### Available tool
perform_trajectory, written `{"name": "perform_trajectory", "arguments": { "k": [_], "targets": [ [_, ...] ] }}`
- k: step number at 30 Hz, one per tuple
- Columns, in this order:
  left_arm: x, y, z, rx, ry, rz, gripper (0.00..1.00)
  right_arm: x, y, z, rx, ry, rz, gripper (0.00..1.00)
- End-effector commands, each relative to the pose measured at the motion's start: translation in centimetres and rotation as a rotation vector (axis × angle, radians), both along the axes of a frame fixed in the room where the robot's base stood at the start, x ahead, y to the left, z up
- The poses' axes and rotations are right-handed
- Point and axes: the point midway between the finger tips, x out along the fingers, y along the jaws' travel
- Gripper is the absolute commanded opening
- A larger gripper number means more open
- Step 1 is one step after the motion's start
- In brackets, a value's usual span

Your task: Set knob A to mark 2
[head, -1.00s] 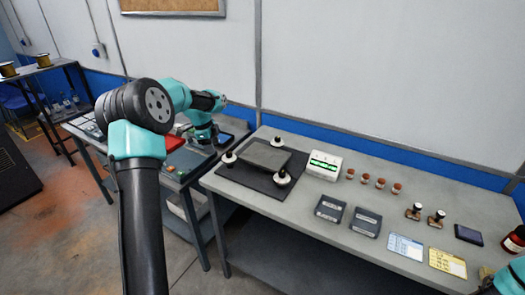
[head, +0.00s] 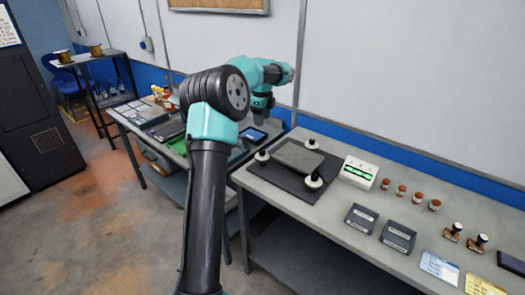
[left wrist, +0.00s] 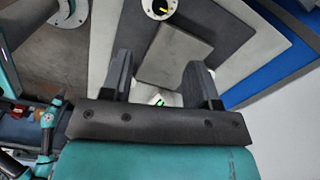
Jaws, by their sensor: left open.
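Three round white knobs with black tops stand on a dark mat (head: 277,178) around a grey plate (head: 298,157) in the head view. They are a left knob (head: 262,156), a back knob (head: 311,143) and a front right knob (head: 314,181). I cannot tell which is knob A; letters and marks are too small to read. The left wrist view shows one knob with a yellow pointer (left wrist: 160,8) at the top edge and another (left wrist: 72,11) at upper left. My left gripper (left wrist: 160,85) is open and empty, apart from the knobs. My right gripper is out of view.
A white box with a green display (head: 358,172) stands right of the mat. Several brown bottles (head: 402,192), two dark cases (head: 380,227) and two stamps (head: 466,237) are farther right. A second bench with a tablet (head: 253,134) adjoins on the left.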

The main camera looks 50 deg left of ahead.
Motion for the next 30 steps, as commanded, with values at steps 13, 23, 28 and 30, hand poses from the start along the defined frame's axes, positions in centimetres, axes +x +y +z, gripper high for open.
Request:
{"name": "perform_trajectory", "arguments": {
  "k": [13,23,28,30],
  "targets": [
    [-0.1,0.0,-7.6,-0.002,0.004,0.0,0.55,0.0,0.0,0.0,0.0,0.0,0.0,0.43],
    [-0.1,0.0,-13.1,-0.002,0.002,0.0,0.55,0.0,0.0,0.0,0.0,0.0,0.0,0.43],
    [0.0,0.0,-14.9,0.0,0.001,0.0,0.55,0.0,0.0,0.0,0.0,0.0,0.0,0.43],
    [0.0,0.0,-15.3,0.0,0.001,0.0,0.55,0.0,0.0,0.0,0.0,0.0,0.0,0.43]
  ]
}}
